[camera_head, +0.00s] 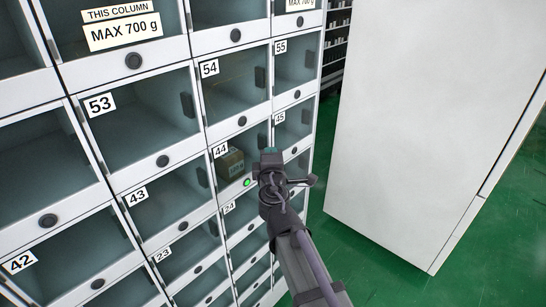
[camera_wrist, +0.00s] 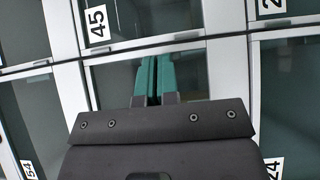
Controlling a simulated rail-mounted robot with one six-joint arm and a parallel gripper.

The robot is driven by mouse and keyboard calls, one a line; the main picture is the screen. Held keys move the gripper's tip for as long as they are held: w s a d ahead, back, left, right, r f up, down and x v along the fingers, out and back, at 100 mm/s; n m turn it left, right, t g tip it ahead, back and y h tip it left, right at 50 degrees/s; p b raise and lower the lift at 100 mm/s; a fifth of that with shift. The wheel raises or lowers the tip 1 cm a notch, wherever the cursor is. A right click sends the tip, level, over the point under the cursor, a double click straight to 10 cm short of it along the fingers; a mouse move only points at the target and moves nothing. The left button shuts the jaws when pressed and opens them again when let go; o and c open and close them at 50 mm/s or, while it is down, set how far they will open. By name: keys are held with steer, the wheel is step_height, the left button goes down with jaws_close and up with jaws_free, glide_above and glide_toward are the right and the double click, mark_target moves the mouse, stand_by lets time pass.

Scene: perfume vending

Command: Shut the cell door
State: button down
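In the head view a grey locker wall of numbered, see-through cells fills the left. Cell 44 (camera_head: 219,151) holds a brown box (camera_head: 232,165) with print on its front, and a green light (camera_head: 247,182) glows below it. I cannot tell whether its door stands ajar; my gripper covers its right side. My gripper (camera_head: 270,153) is in front of the right edge of cell 44, close to cell 45. In the wrist view its teal fingertips (camera_wrist: 155,80) are together, with nothing visible between them, near the frame bar beside cell 45 (camera_wrist: 97,22).
Cells 54 (camera_head: 235,80), 43 (camera_head: 165,205) and 24 (camera_head: 240,210) surround cell 44 and look empty. A large white cabinet (camera_head: 420,120) stands to the right. Green floor (camera_head: 355,250) shows between it and the lockers.

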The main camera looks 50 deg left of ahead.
steer(key=shift+a+r, duration=0.1)
steer(key=shift+a, duration=0.35)
steer(key=w+d, duration=0.2)
steer(key=d, duration=1.2)
steer(key=w+d+f+m+g+h, duration=0.1)
steer(key=w+d+f+m+h, duration=0.4)
steer(key=d, duration=0.4)
steer(key=w+d+f+m+h, duration=0.2)
steer(key=d+f+m+h, duration=0.1)
steer(key=d+m+h, duration=0.5)
steer(key=w+d+f+m+g+h, duration=0.1)
steer(key=w+d+f+m+h, duration=0.35)
steer(key=d, duration=0.55)
steer(key=s+d+f+m+g+y, duration=0.1)
steer(key=d+m+g, duration=0.3)
steer(key=d, duration=1)
steer(key=s+d+f+m+g+y, duration=0.1)
steer(key=d+f+m+g, duration=0.3)
steer(key=d, duration=1.1)
steer(key=s+m, duration=0.1)
steer(key=m, duration=0.2)
steer(key=shift+y, duration=0.35)
steer(key=shift+m, duration=0.25)
